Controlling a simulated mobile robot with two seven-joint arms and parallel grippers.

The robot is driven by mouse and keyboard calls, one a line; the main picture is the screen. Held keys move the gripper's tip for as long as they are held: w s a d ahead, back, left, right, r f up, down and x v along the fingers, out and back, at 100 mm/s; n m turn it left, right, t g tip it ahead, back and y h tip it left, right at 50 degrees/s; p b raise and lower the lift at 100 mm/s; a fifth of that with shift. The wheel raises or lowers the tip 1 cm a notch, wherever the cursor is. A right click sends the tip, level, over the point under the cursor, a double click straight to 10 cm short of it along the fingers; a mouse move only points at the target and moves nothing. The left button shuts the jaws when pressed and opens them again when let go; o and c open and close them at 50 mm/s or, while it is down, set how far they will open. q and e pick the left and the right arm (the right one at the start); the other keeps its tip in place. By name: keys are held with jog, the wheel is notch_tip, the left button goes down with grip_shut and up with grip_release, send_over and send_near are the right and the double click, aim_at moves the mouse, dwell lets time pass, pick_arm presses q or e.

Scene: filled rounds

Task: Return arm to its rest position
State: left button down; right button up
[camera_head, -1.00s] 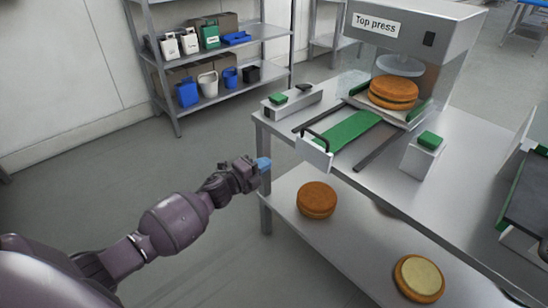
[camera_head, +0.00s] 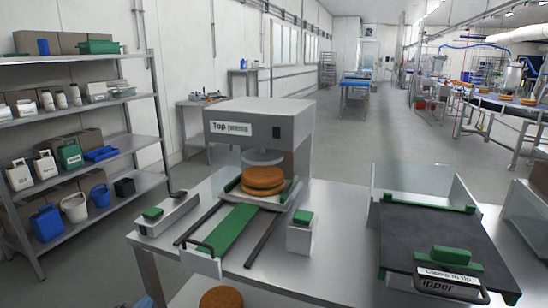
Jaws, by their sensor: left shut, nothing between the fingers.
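The rest of the left arm is out of the frame. My right gripper is not in view.
The steel table (camera_head: 335,245) bears a top press (camera_head: 262,125) with a stacked round (camera_head: 263,181) inside, two green-button boxes and a dark flipper plate (camera_head: 435,238). Another round (camera_head: 221,298) lies on the lower shelf. A shelf rack (camera_head: 75,58) stands left; floor between is free.

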pick_arm(q)
jog(key=s+d+f+n+g, duration=0.1)
jog(key=s+f+n+g, duration=0.1)
jog(key=s, duration=0.8)
jog(key=s+d+f+n+g+y+p, duration=0.1)
jog(key=s+f+n, duration=0.3)
jog(key=s, duration=0.6)
jog(key=s+d+f+n+g+y+p, duration=0.1)
jog(key=s+f+n, duration=0.3)
jog(key=s, duration=0.6)
jog(key=shift+s+d+n+g, duration=0.25)
jog(key=shift+d+n+g, duration=0.3)
jog(key=shift+g, duration=0.35)
jog(key=shift+f, duration=0.1)
jog(key=shift+d, duration=0.1)
